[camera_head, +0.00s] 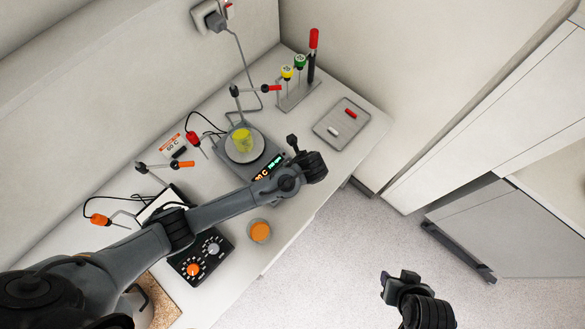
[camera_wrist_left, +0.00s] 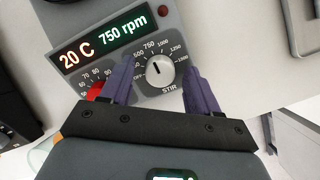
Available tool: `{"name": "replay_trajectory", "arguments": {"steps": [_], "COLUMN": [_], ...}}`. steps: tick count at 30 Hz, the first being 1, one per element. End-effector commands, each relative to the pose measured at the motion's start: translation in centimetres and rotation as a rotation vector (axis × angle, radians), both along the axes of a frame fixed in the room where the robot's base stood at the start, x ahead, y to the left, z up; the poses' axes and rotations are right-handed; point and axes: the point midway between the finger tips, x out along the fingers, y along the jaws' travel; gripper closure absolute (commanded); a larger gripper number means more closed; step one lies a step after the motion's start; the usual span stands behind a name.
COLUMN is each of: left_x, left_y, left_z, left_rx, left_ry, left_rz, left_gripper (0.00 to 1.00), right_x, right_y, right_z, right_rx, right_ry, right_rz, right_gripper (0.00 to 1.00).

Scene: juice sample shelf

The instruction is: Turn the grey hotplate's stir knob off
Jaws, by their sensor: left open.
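The grey hotplate (camera_head: 262,158) stands on the bench under a beaker of yellow liquid (camera_head: 242,140). In the left wrist view its display (camera_wrist_left: 104,38) reads 20 C and 750 rpm. The stir knob (camera_wrist_left: 160,71) is grey, with its dark pointer mark up and slightly left, near 750. My left gripper (camera_wrist_left: 160,84) is open, with one purple finger on each side of the stir knob; contact cannot be told. In the head view my left gripper (camera_head: 300,160) is over the hotplate's front and hides the knob. My right gripper (camera_head: 400,281) hangs away from the bench; its jaws are unclear.
A red knob (camera_wrist_left: 97,91) sits just left of the left finger. A black control box (camera_head: 205,258) and an orange-topped container (camera_head: 260,231) are nearer. A grey tray (camera_head: 357,117) lies right, and a rack (camera_head: 298,97) stands behind. Floor space is free at right.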

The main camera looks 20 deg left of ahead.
Motion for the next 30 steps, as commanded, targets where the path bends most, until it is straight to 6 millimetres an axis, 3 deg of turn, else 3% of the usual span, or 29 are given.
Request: {"name": "replay_trajectory", "arguments": {"steps": [4,15,23,30], "left_x": [0.0,0.0,0.0,0.0], "left_y": [0.0,0.0,0.0,0.0], "left_z": [0.0,0.0,0.2,0.4], "left_rx": [0.0,0.001,-0.002,-0.013], "left_ry": [0.0,0.001,-0.006,-0.035], "left_rz": [0.0,0.0,0.024,0.13], "left_gripper": [0.39,0.95,0.95,0.95], "right_x": [0.0,0.0,0.0,0.0], "right_y": [0.0,-0.2,-0.3,-0.2], "right_z": [0.0,-0.1,0.4,2.0], "right_rx": [0.0,-0.008,-0.011,-0.009], "right_ry": [0.001,0.001,0.001,0.002], "right_rz": [0.0,0.005,0.006,0.006], "right_gripper": [0.57,0.57,0.57,0.57]}}
